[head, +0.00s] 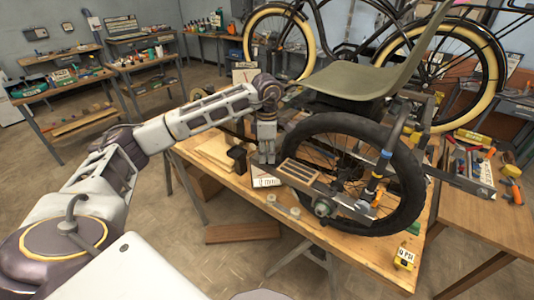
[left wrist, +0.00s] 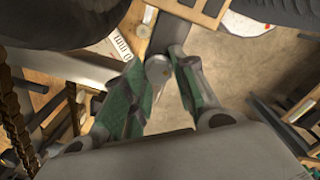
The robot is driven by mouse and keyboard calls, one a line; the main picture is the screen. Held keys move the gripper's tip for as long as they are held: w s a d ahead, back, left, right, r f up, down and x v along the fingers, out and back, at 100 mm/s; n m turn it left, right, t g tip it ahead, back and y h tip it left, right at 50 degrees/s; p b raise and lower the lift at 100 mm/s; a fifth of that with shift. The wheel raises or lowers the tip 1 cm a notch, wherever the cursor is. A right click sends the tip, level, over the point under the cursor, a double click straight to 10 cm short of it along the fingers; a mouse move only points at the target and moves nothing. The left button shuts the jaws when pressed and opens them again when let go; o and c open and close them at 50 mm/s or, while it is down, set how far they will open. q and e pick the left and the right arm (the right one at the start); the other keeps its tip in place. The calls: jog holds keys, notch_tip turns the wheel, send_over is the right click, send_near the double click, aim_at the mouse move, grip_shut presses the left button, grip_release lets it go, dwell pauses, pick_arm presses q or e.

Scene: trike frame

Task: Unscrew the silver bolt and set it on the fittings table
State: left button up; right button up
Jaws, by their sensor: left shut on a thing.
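My left gripper (head: 267,157) points down beside the trike frame, just left of the black-tyred wheel (head: 335,165). In the left wrist view its green-padded fingers (left wrist: 160,82) are closed around a small, round silver piece (left wrist: 158,67), which looks like the silver bolt. I cannot tell whether it is still threaded into the frame. In the head view the fingers hide the bolt. No table is clearly marked as the fittings table. My right gripper is not in view.
The wooden workbench (head: 345,258) carries the trike, a white label card (head: 266,182) and a yellow gauge (head: 404,258). A tool-covered table (head: 462,211) stands at the right, and benches with small parts (head: 62,88) at the back left.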

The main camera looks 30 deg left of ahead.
pick_arm(q)
jog(key=shift+n, duration=0.9)
jog(key=shift+c, duration=0.7)
jog(key=shift+s+d+f+n, duration=0.1)
jog(key=shift+n, duration=0.85)
jog(key=shift+s+d+n, duration=0.1)
jog(key=shift+n, duration=0.85)
jog(key=shift+d+f+n, duration=0.1)
jog(key=shift+n, duration=3.1)
jog(key=shift+s, duration=0.1)
jog(key=o, duration=0.7)
